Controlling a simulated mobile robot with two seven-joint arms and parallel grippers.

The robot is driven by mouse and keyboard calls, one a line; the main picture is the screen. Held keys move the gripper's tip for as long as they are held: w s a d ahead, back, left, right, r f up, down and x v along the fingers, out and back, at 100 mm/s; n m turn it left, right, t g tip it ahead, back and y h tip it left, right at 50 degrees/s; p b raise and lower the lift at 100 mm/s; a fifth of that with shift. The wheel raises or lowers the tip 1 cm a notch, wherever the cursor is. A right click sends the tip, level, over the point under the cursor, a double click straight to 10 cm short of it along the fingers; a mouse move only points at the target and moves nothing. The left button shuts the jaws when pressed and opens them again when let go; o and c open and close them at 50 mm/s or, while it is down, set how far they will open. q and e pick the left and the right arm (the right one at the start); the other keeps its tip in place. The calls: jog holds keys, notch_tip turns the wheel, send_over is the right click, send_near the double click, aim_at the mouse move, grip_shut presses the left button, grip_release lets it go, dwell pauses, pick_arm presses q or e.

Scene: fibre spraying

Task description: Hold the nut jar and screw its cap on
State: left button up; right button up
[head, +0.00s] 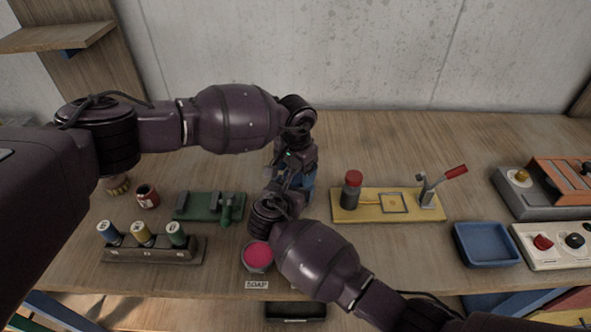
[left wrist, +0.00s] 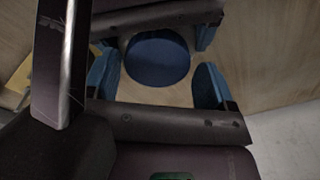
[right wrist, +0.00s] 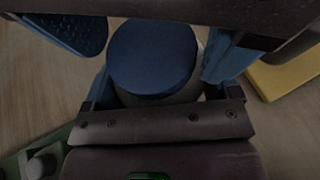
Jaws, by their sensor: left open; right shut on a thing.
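The nut jar (right wrist: 160,98) shows as a pale body under a round blue cap (right wrist: 152,57) in the right wrist view. My right gripper (right wrist: 158,80) is shut on the jar's body, one blue finger on each side. The cap sits over the jar's top; whether its thread is engaged cannot be told. In the left wrist view the cap (left wrist: 157,57) lies between the spread blue fingers of my left gripper (left wrist: 155,78), which is open with gaps on both sides. In the head view both grippers meet near the middle of the bench and hide the jar and cap.
A green fixture (head: 210,207) and a spool rack (head: 150,249) stand left of the grippers. A pink soap pot (head: 257,255) is in front. A yellow board (head: 380,216) with a red-topped post and lever lies right, then a blue tray (head: 487,245). The bench behind is clear.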

pick_arm(q)
jog(key=shift+s+d, duration=0.2)
jog(key=shift+d, duration=0.05)
jog(key=shift+w+a+r, duration=0.1)
jog(key=shift+r, duration=2.1)
jog(key=shift+c, duration=0.4)
